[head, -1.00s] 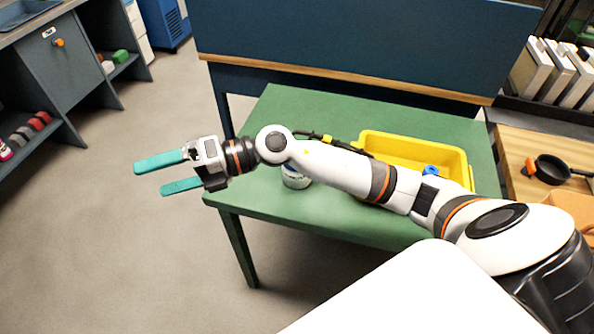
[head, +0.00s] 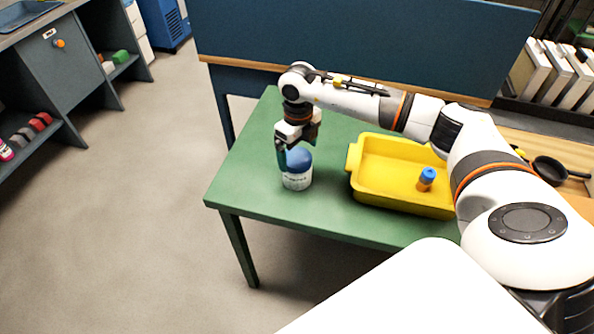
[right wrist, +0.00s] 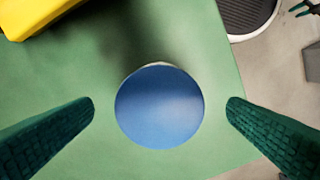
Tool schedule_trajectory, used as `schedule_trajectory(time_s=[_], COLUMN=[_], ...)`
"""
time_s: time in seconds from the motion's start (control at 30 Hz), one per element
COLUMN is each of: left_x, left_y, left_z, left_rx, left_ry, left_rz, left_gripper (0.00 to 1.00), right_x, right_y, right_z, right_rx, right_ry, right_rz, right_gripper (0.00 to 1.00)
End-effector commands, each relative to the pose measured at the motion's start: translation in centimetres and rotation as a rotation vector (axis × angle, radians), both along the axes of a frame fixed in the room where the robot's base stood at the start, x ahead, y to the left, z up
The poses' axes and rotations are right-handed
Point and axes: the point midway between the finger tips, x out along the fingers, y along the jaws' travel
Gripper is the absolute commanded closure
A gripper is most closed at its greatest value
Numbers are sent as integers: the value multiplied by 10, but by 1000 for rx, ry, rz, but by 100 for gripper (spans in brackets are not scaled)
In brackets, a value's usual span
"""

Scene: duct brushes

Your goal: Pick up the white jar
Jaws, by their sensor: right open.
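The white jar (head: 297,178) with a blue lid stands upright on the green table (head: 250,195), near its left front edge. In the right wrist view the round blue lid (right wrist: 160,106) is seen from above, between the two teal fingers. My right gripper (head: 292,160) is open and points down at the jar, its fingers close to the lid. In the right wrist view the fingers of the right gripper (right wrist: 160,112) are apart on either side, with gaps to the lid. The jar's body is hidden under the lid there. My left gripper is not in view.
A yellow tray (head: 353,177) stands on the table right of the jar, with a small blue-capped orange item (head: 427,178) in it. A dark blue panel (head: 360,45) rises behind the table. A wooden counter with a black pan (head: 552,170) is at right.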

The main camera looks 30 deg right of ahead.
Motion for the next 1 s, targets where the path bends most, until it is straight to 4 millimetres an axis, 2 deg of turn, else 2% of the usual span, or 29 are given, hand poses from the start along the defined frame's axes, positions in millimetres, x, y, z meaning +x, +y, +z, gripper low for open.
schedule_trajectory(time_s=[0.17, 0.33, 0.5, 0.77, 1.0], left_x=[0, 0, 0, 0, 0], left_y=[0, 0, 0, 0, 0], left_z=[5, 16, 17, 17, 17], left_rx=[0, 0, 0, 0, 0], left_ry=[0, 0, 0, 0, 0], left_rz=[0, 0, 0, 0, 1], left_gripper=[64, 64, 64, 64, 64], right_x=[0, 3, 4, 4, 4], right_y=[1, 1, 0, 0, 0], right_z=[-11, -36, -56, -59, -59], right_rx=[2, 2, 3, 2, 2], right_ry=[1, 4, 2, -1, -1], right_rz=[1, 1, 0, 2, 1], right_gripper=[3, 3, 3, 3, 41])
